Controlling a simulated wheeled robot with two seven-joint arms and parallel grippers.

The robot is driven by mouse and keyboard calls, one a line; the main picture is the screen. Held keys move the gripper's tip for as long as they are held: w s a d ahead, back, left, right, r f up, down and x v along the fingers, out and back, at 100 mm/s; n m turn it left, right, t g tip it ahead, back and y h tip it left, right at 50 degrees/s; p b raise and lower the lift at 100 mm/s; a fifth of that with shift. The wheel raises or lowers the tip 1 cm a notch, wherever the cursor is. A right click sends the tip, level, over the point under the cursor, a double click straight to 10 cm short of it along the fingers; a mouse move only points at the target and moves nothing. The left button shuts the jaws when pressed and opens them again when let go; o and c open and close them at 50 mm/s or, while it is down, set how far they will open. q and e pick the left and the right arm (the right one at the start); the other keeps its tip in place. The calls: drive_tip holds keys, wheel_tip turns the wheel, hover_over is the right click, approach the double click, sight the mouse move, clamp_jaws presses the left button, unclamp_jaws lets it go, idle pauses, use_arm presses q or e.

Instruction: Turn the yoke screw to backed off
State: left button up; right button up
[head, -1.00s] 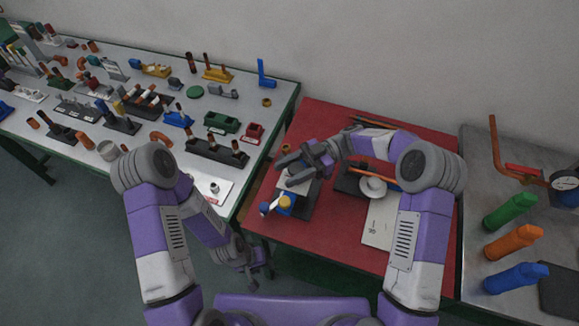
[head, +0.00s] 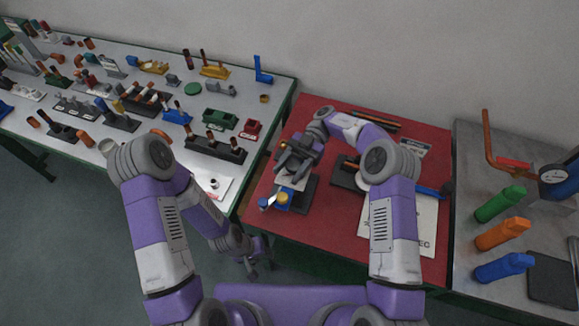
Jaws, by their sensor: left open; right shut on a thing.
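The gas generator fixture is a dark base (head: 309,194) on the red mat, with a pale plate (head: 290,183), a blue block (head: 274,198), a yellow cap (head: 283,196) and a small white-tipped part (head: 264,203) at its front left. My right gripper (head: 287,165) reaches down over the back of this fixture and is shut on a part there. That part sits where the yoke screw would be, but the fingers hide it, so its turn position cannot be told. My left gripper (head: 251,270) is open and empty, low beside the front edge of the red-topped table.
A second dark block (head: 345,173) and a printed sheet (head: 410,225) lie to the right on the red mat (head: 340,235). The left table (head: 285,90) is crowded with small fixtures.

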sight(290, 169)
drive_tip(key=shift+r, duration=0.15)
drive_tip(key=o, duration=0.9)
drive_tip(key=shift+o, duration=0.2)
wheel_tip(290, 169, up, 10)
drive_tip(key=shift+f+p, duration=0.1)
drive_tip(key=shift+p, duration=1)
